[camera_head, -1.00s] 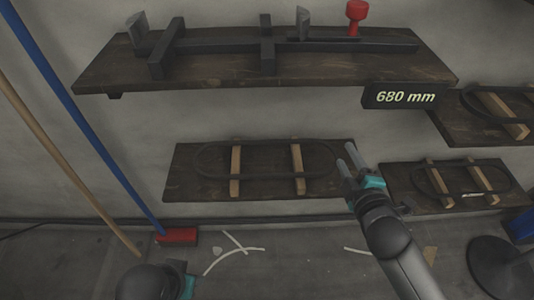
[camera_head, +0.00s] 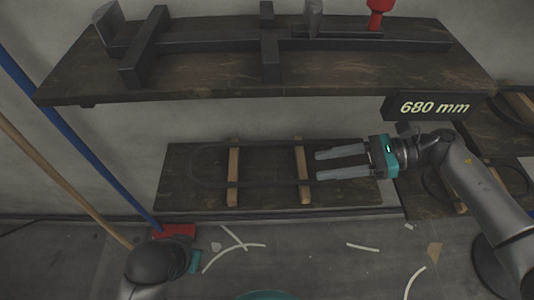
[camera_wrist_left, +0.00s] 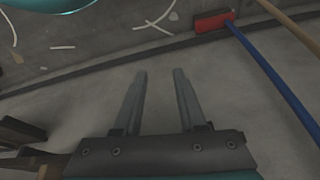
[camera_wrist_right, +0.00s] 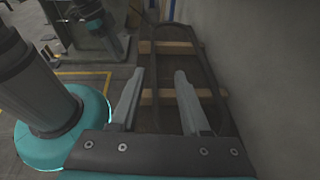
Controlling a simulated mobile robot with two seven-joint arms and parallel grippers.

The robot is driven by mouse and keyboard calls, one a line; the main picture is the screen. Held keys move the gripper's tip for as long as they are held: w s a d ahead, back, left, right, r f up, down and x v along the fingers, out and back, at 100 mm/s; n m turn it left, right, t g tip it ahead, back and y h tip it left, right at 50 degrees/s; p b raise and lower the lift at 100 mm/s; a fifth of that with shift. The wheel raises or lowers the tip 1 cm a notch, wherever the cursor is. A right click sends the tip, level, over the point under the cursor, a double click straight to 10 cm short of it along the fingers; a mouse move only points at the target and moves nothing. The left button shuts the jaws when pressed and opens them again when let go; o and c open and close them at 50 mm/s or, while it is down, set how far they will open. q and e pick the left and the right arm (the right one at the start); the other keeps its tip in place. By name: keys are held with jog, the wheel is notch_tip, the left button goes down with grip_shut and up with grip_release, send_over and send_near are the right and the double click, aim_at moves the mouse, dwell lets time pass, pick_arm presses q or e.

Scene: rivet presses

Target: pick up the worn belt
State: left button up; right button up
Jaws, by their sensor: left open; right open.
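A dark belt loop (camera_head: 192,168) lies long and flat across two wooden strips on the low middle shelf board (camera_head: 172,190); wear on it is too dark to make out. My right gripper (camera_head: 317,165) is open and empty, its fingers pointing left over the belt's right end; I cannot tell whether they touch it. In the right wrist view the belt (camera_wrist_right: 153,60) runs away beyond the open fingertips (camera_wrist_right: 159,72). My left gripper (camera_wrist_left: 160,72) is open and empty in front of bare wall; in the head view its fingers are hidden.
A shelf above carries a dark metal rig (camera_head: 215,45) with a red knob, and a "680 mm" sign (camera_head: 434,107) hangs at its edge. More belts lie on shelves at right, partly behind my right arm. A blue pole and red broom head (camera_head: 175,231) stand left. Pale scraps litter the floor.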

jog(key=shift+s+d+f+n+g+h, duration=0.35)
jog(key=shift+d+f+n+g+h, duration=0.1)
jog(key=shift+d+n+g, duration=0.15)
jog(key=b, duration=0.1)
send_near(268, 182)
jog(key=shift+s+a+f, duration=0.35)
jog(key=shift+f, duration=0.15)
jog(key=shift+w+r+b+x, duration=0.15)
jog(key=shift+b+x, duration=0.35)
jog(key=shift+x, duration=1.1)
jog(key=shift+w+r+b+x, duration=0.15)
jog(key=shift+b+x, duration=0.3)
jog(key=shift+x, duration=1.15)
pick_arm(q)
jog(key=shift+t, duration=0.5)
jog(key=r, duration=0.5)
jog(key=shift+w+d+r, duration=0.1)
jog(key=shift+w+r, duration=0.15)
jog(key=shift+r, duration=0.1)
pick_arm(e)
jog(key=shift+a, duration=0.1)
grip_shut()
